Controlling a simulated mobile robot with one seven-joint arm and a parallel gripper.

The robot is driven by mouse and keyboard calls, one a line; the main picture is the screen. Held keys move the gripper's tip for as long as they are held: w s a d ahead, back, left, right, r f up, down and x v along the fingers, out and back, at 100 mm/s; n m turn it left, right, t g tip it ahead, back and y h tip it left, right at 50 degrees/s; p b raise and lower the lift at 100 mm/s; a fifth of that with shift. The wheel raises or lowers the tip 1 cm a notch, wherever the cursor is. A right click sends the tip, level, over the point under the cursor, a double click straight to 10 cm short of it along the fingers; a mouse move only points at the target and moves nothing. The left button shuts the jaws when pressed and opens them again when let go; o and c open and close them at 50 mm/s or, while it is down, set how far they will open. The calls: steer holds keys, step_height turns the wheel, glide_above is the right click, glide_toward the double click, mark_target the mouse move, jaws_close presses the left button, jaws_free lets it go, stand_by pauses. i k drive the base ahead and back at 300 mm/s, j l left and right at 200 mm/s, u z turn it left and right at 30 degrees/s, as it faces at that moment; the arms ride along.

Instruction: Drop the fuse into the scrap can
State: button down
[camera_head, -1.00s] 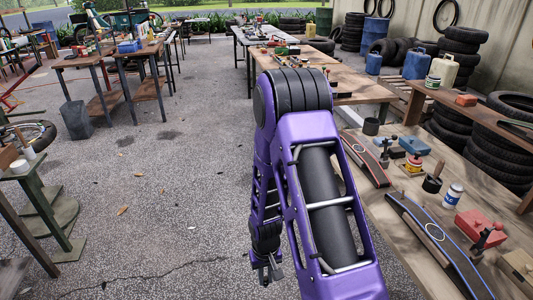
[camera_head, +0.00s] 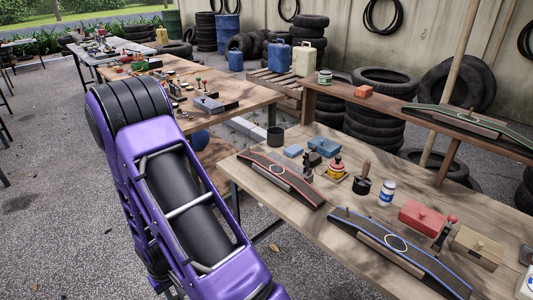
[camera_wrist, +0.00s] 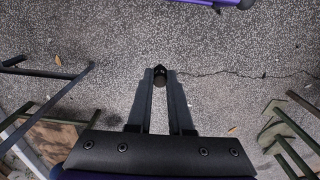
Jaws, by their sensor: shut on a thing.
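My gripper (camera_wrist: 160,72) shows in the wrist view with its two fingers shut on a small dark piece, which I take for the fuse (camera_wrist: 159,81). It hangs over bare speckled ground. In the head view my arm hides most of the gripper. A small dark open can (camera_head: 275,137), possibly the scrap can, stands upright at the far left corner of the near wooden table. Its inside is too small to make out. The gripper is low and to the left of this table, well apart from the can.
The near wooden table (camera_head: 262,198) holds a red-edged board (camera_head: 283,180), a blue-edged board (camera_head: 397,245), a dark pot with a handle (camera_head: 361,186), a white-blue jar (camera_head: 387,193) and a red box (camera_head: 422,215). Stacked tyres (camera_head: 376,112) stand behind.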

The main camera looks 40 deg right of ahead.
mark_target(280, 142)
steer(key=i+z, duration=0.3)
steer(key=i+j+z, duration=0.55)
steer(key=i+z, duration=0.15)
steer(key=z, duration=0.15)
steer(key=i+j+z, duration=0.25)
steer(key=z, duration=0.2)
steer(key=i+j+z, duration=0.2)
steer(key=j+z, duration=0.3)
steer(key=i+j+z, duration=0.15)
steer(key=j+z, duration=0.35)
steer(key=i+j+z, duration=0.1)
steer(key=j+z, duration=0.35)
steer(key=j, duration=0.3)
steer(key=i+l, duration=0.25)
steer(key=l, duration=0.2)
